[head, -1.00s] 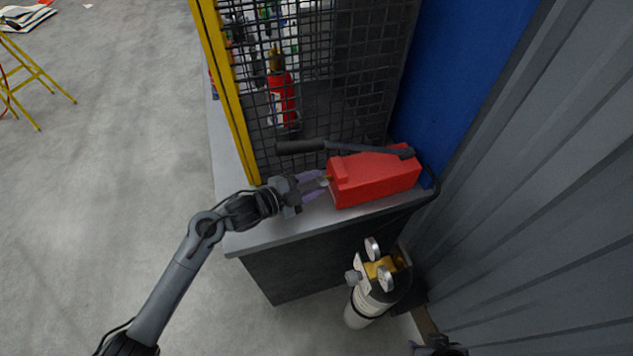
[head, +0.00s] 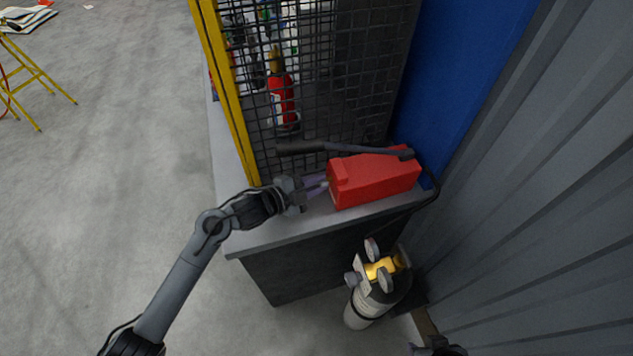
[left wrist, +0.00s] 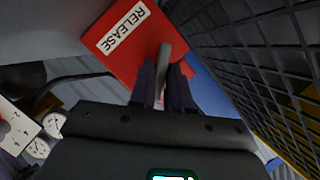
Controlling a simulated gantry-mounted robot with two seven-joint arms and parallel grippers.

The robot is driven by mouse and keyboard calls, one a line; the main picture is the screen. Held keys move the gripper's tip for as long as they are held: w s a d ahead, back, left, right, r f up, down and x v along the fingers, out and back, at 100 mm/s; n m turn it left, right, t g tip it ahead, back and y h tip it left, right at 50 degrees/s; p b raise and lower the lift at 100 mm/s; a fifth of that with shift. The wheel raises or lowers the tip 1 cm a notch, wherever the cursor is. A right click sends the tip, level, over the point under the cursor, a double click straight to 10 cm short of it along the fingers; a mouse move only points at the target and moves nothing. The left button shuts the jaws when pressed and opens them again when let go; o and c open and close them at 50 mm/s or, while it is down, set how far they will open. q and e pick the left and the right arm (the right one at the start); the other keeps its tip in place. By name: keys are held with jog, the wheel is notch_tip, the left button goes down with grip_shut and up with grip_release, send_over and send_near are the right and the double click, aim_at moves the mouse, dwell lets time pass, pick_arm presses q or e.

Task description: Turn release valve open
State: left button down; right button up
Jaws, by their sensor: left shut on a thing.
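The red hand pump (head: 372,178) lies on the bench, its white RELEASE label (left wrist: 123,27) showing in the left wrist view. The release valve's grey lever (left wrist: 165,60) stands out from the pump's end face, between the fingers of my left gripper (left wrist: 164,84). In the head view my left gripper (head: 318,187) reaches the pump's left end from the left and is shut on the valve lever; its fingers hide most of the valve there. A dark piece at the bottom edge of the head view looks like part of my right arm (head: 437,347); its jaws cannot be made out.
The pump's long black handle (head: 300,147) runs above it, close to the mesh panel (head: 335,90) with its yellow post (head: 226,95). A grey cylinder with gauges (head: 372,300) stands below the bench's front edge (head: 300,236).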

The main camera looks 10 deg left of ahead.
pick_arm(q)
jog(key=n+g+p, duration=0.1)
jog(key=n+p, duration=0.1)
jog(key=p, duration=0.3)
jog(key=shift+n+g, duration=0.4)
jog(key=c, duration=1.2)
grip_release()
jog(key=shift+o, duration=0.2)
jog(key=shift+a+r, duration=0.1)
jog(key=v, duration=1)
jog(key=shift+s+a+p, duration=0.2)
jog(key=shift+a+p, duration=0.05)
jog(key=shift+p, duration=0.15)
